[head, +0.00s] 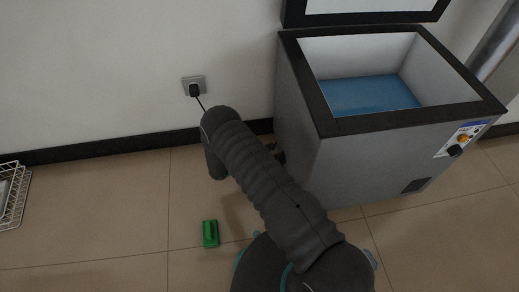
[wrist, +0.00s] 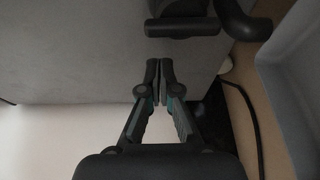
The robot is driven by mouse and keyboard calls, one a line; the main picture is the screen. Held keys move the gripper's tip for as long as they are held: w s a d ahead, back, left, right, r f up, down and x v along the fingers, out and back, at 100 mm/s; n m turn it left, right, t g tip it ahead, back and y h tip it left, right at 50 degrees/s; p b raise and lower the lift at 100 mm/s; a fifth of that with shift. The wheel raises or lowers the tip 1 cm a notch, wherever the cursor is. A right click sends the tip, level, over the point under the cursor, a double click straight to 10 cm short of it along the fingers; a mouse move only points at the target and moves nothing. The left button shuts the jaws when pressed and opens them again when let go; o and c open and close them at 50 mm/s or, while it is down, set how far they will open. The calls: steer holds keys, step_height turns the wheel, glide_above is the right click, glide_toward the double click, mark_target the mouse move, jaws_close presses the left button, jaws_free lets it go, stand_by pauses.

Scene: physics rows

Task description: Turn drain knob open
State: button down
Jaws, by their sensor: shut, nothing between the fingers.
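The chest freezer (head: 310,165) stands at the right in the head view, lid up, with blue at the bottom inside. A small dark part (head: 280,156) shows at the lower left side of the freezer, partly hidden by my arm. In the wrist view, a dark rounded part (wrist: 182,22), possibly the drain knob, is at the top, just beyond my fingertips, beside a dark curved piece (wrist: 240,22). I cannot tell how the knob is turned. My gripper (wrist: 160,68) is shut and empty, its tips apart from or barely short of that part. It is hidden in the head view.
A wall socket with a black plug (head: 194,90) is on the wall left of the freezer. A black cable (wrist: 246,125) shows in the wrist view. A green object (head: 210,233) lies on the tiled floor. A white wire basket (head: 14,195) is at far left.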

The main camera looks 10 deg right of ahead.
mark_target(278, 158)
steer(key=shift+s+a, duration=0.2)
steer(key=shift+s, duration=1.3)
